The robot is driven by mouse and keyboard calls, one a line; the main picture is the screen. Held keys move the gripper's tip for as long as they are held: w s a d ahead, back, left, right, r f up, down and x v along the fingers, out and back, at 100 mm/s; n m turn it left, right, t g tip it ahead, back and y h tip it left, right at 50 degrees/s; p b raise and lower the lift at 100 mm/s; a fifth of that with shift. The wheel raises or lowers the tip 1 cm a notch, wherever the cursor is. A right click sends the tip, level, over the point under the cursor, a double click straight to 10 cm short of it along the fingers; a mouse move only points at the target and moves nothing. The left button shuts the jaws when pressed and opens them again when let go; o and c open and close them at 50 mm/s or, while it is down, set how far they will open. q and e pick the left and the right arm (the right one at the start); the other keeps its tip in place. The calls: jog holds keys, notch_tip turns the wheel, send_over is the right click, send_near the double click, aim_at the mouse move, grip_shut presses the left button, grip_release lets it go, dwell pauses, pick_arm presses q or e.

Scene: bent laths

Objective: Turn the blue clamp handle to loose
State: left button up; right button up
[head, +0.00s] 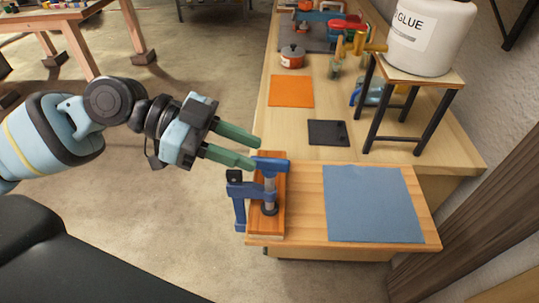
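The blue clamp (240,191) is fixed at the left end of the near wooden board, over a strip of reddish-brown wood (265,228). Its blue handle (275,164) lies crosswise at the top of a grey screw, which goes down to a dark foot on the wood. My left gripper (256,154) comes in from the left with its two green fingers apart and nothing between them. The fingertips are close to the left end of the handle; I cannot tell whether they touch it. My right gripper is out of view.
A blue cloth or mat (372,204) lies right of the clamp. Behind are a dark flat pad (328,132), an orange sheet (291,91) and a small red pot (292,58). A white glue tub (430,45) stands on a black-legged stand (374,110) at right.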

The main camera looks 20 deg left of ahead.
aim_at(264, 158)
pick_arm(q)
jog(key=shift+p+x, duration=0.45)
jog(key=shift+x, duration=2)
jog(key=shift+c, duration=0.2)
grip_shut()
